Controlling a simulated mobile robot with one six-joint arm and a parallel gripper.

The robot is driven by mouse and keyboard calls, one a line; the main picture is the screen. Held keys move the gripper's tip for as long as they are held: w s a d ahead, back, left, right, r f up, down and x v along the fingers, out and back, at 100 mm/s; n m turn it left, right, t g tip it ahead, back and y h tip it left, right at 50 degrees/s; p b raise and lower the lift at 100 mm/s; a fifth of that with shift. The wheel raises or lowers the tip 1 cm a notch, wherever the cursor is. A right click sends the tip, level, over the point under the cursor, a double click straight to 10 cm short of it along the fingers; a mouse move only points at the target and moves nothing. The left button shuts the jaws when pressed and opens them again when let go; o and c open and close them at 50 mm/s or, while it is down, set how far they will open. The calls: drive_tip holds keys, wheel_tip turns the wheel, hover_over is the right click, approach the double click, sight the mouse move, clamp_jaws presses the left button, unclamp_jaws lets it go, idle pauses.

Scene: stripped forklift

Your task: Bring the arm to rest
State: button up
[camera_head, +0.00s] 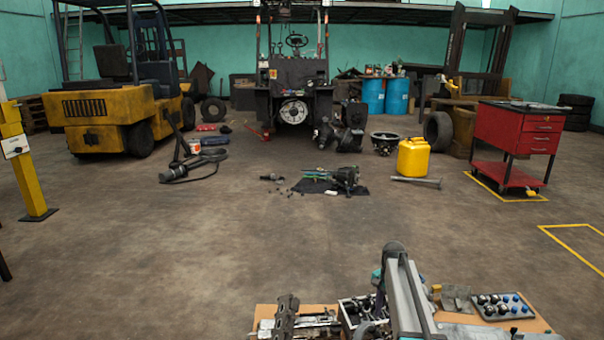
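Part of my arm (408,300) shows at the bottom, right of centre, as a grey link rising from the lower edge with a dark rounded joint at its top. It stands in front of a wooden worktop and hides part of it. I cannot make out any gripper fingers, so whether the gripper holds something is not shown.
The worktop (543,324) carries a tray of knobs (503,306) and metal parts. Beyond is open concrete floor. Farther off are a yellow forklift (105,118), a stripped forklift (292,85), a yellow canister (413,158), a red tool cart (515,132) and loose parts.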

drive_tip(key=s+a+f+n+g+p, duration=0.1)
drive_tip(key=s+a+f+p, duration=0.25)
drive_tip(key=s, duration=0.45)
drive_tip(key=s+a+f+g+p, duration=0.1)
drive_tip(key=s+a+f+p, duration=0.15)
drive_tip(key=s+p, duration=0.35)
drive_tip(key=s+a+f+n+g+p, duration=0.1)
drive_tip(key=s+a+f+g+p, duration=0.15)
drive_tip(key=s, duration=0.65)
drive_tip(key=s+a+r+n+p, duration=0.1)
drive_tip(key=s+n+p, duration=0.3)
drive_tip(key=s, duration=0.9)
drive_tip(key=s+a+r+n+p, duration=0.1)
drive_tip(key=s+a+n+p, duration=0.2)
drive_tip(key=s, duration=1.1)
drive_tip(key=shift+r+n+p, duration=0.4)
drive_tip(key=shift+n+p, duration=0.25)
drive_tip(key=shift+n, duration=0.55)
drive_tip(key=shift+s+a, duration=0.1)
